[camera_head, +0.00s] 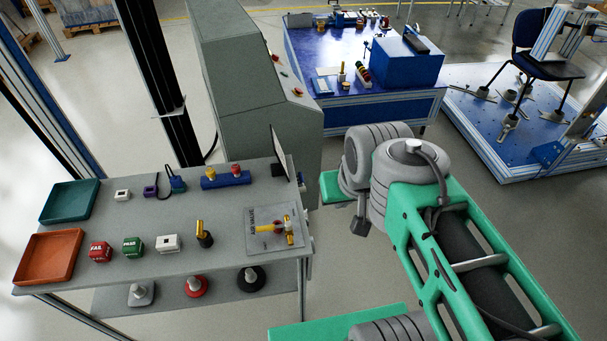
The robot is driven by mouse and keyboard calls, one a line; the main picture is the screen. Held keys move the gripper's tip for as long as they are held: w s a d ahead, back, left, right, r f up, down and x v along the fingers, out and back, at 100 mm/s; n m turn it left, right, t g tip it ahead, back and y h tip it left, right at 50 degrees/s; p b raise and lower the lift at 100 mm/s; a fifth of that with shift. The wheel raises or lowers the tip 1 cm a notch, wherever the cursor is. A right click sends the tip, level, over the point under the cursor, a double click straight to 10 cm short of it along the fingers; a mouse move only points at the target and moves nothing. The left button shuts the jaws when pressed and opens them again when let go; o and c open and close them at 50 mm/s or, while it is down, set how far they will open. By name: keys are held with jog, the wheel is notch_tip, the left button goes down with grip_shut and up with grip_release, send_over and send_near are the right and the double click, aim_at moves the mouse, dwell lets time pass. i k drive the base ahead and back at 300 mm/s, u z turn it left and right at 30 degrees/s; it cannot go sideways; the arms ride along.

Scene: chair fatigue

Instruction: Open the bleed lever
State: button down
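A grey plate (258,242) with small dark lettering lies at the right end of the grey workbench. On it is a small brass-yellow fitting (288,226) with a bit of red; this looks like the bleed lever's place, but it is too small to tell the lever's position. My green and grey arm stands to the right of the bench, apart from the plate. I cannot make out my gripper's fingers; no fingertips show near the fitting.
The workbench (140,218) also holds a teal tray (70,201), an orange tray (48,256), red and green blocks, and a blue block with knobs (226,179). A thin dark upright panel (278,152) stands behind the plate. A grey cabinet (240,80) rises behind the bench.

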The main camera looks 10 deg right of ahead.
aim_at(302, 181)
jog(key=k, duration=0.65)
jog(key=z, duration=0.05)
jog(key=i, duration=1.15)
jog(key=u, duration=0.9)
